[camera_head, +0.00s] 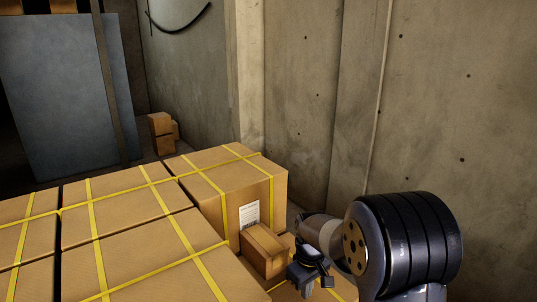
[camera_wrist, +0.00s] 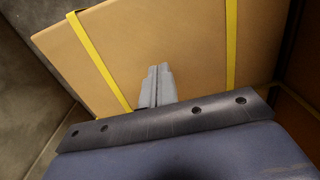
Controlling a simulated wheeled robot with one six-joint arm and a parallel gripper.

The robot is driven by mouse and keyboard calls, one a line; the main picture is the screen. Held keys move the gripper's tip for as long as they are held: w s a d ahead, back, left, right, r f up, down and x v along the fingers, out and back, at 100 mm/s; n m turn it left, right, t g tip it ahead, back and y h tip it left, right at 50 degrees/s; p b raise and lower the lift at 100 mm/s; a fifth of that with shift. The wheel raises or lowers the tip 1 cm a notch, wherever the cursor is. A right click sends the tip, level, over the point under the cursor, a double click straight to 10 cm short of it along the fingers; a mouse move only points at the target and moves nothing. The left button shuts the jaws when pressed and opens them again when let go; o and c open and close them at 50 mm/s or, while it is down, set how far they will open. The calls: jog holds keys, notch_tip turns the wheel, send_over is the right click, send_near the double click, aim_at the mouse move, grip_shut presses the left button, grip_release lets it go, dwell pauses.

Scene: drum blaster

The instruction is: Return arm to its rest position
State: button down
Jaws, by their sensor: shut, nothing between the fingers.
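My gripper (camera_wrist: 160,70) shows in the wrist view as two grey fingers pressed together, with nothing between them. Beyond its tips is the face of a cardboard box with yellow straps (camera_wrist: 120,45); I cannot tell whether they touch. In the head view my gripper (camera_head: 312,280) is at the lower middle, small and dark. It is in front of or beside a small brown box (camera_head: 266,248). The black ribbed drum-like part and pale links on the right belong to my arm.
Large strapped boxes (camera_head: 115,205) fill the lower left, close to my gripper. Concrete walls (camera_head: 310,90) stand behind and to the right. A blue-grey panel (camera_head: 60,95) stands at the back left, and small boxes (camera_head: 162,130) sit on the floor near it.

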jog(key=s+d+b, duration=0.2)
jog(key=s+d, duration=0.5)
jog(key=s, duration=0.3)
notch_tip(320, 180, up, 11)
jog(key=s, duration=0.2)
jog(key=shift+s+d+f, duration=0.15)
jog(key=shift+f, duration=0.05)
jog(key=shift+s, duration=0.1)
